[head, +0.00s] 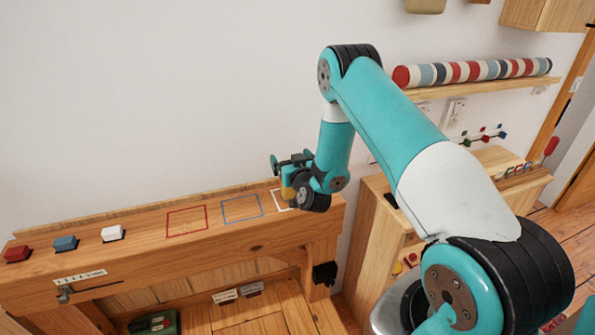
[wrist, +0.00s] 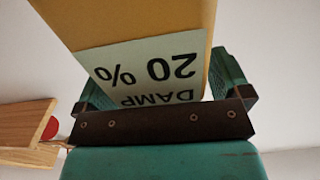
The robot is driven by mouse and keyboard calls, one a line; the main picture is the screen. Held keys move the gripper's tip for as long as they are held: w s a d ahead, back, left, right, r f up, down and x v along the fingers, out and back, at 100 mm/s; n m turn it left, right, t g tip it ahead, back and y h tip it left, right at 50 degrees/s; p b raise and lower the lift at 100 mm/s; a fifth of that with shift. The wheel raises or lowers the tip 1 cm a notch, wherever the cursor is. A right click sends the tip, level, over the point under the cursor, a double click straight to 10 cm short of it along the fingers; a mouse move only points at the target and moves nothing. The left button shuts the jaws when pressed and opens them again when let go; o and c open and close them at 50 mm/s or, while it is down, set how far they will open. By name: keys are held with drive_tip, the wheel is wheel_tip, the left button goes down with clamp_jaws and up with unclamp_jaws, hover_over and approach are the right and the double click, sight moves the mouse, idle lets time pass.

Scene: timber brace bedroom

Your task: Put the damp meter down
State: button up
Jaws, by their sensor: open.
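The damp meter (wrist: 150,60) is a yellow-tan block with a pale label reading "DAMP 20 %", upside down in the wrist view. It fills the space between the two green fingers of my gripper (head: 291,172), which are open around it. In the head view a small yellow part of the meter (head: 287,193) shows under the gripper, at the right end of the wooden ledge (head: 150,248). It is beside the white outlined square (head: 279,204), which is partly hidden by my wrist. I cannot tell whether the meter's base touches the ledge.
A red outline (head: 187,221) and a blue outline (head: 241,208) lie empty to the left. Red (head: 17,254), blue (head: 65,243) and white (head: 113,233) blocks stand farther left. A striped roll (head: 475,71) rests on a wall shelf at right. A wooden cabinet (head: 372,240) stands right of the ledge.

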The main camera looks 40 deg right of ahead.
drive_tip(key=b+v, duration=0.6)
drive_tip(key=v, duration=0.5)
drive_tip(key=s+a+r+n+g+y, duration=0.25)
drive_tip(key=a+r+g+y, duration=0.2)
drive_tip(key=a, duration=0.55)
drive_tip(key=s+a+r+n+g+y, duration=0.2)
drive_tip(key=a+r+n+g+y, duration=0.15)
drive_tip(key=a+y, duration=0.45)
drive_tip(key=s+a+r+n+g+h, duration=0.1)
drive_tip(key=s+a+r+g, duration=0.1)
drive_tip(key=s, duration=0.5)
drive_tip(key=s+a+r+n+g+h, duration=0.1)
drive_tip(key=s+r+g, duration=0.1)
drive_tip(key=s+g, duration=0.2)
drive_tip(key=s+a+r+n+g+h, duration=0.1)
drive_tip(key=s+a+r+n+g, duration=0.1)
drive_tip(key=s, duration=0.9)
drive_tip(key=shift+a+r+g, duration=0.35)
drive_tip(key=shift+r+g, duration=0.15)
drive_tip(key=shift+g, duration=0.2)
